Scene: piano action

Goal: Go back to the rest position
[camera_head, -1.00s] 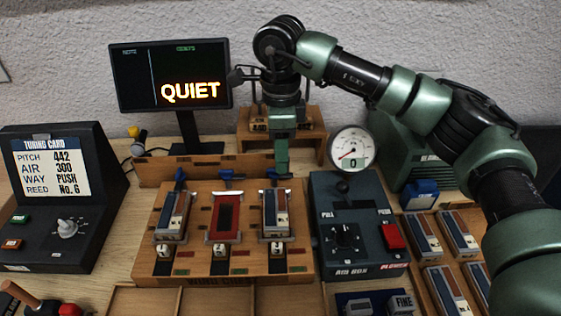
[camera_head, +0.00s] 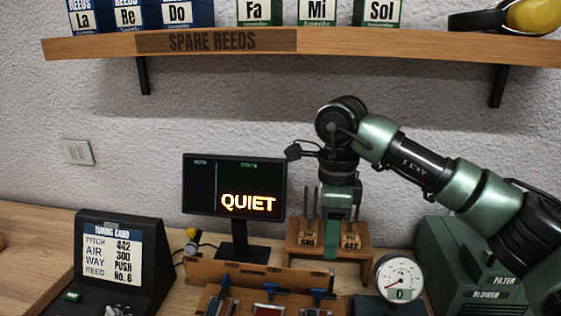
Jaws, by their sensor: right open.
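My right arm comes in from the right in the head view. Its green and black gripper (camera_head: 331,248) points down in front of the small wooden stand (camera_head: 298,251) at the back of the bench. The gripper is open, and nothing shows between its fingers. It hides the middle of the stand; whether it touches the stand cannot be told. My left gripper is out of view.
A monitor (camera_head: 234,186) reading QUIET stands left of the gripper, with a tuning card console (camera_head: 120,262) farther left. A round gauge (camera_head: 399,278) and green blower box (camera_head: 470,265) are to the right. A spare reeds shelf (camera_head: 350,45) crosses above the arm.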

